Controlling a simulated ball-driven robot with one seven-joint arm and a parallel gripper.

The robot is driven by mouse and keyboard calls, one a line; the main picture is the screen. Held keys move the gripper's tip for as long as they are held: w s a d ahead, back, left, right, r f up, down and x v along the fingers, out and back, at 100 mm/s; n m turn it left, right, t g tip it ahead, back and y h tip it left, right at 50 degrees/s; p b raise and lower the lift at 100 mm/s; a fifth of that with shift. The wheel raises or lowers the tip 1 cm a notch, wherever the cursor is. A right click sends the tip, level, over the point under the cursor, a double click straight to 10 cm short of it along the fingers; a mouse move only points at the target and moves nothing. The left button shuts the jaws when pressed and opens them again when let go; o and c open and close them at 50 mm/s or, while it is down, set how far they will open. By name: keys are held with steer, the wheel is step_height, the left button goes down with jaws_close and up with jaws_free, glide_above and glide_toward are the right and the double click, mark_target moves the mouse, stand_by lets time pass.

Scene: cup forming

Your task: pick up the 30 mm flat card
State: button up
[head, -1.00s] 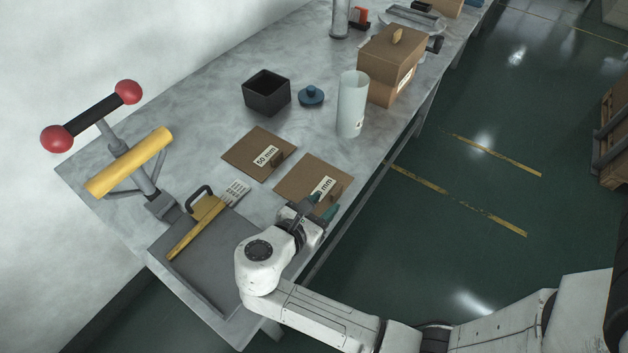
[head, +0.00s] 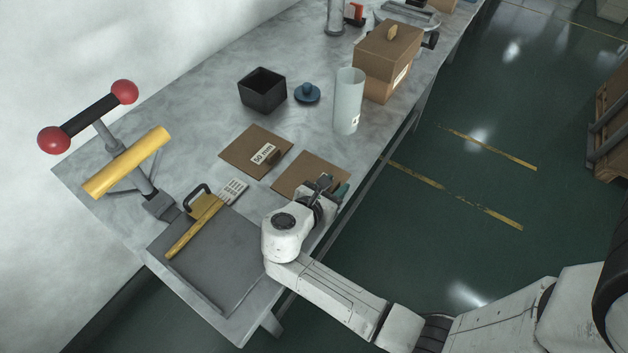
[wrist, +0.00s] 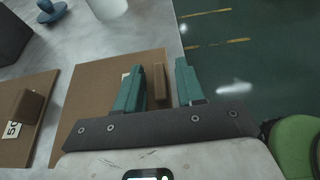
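A flat brown card (head: 303,170) with a raised block grip lies near the table's right edge; my gripper hides its label in the head view. The neighbouring card (head: 247,145) reads 50 mm. In the wrist view the near card (wrist: 90,92) carries its upright brown grip (wrist: 159,84), and a bit of white label shows behind a finger. My gripper (wrist: 159,68) is open, with teal fingers on either side of that grip and gaps showing on both sides. It is over the card in the head view (head: 331,189); its exact height is unclear.
A pale cylinder (head: 348,102), a brown box (head: 387,68), a black open box (head: 262,92) and a blue knobbed lid (head: 307,93) stand beyond the cards. The table edge is close on the right.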

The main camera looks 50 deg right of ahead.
jaws_close()
steer(key=shift+r, duration=0.15)
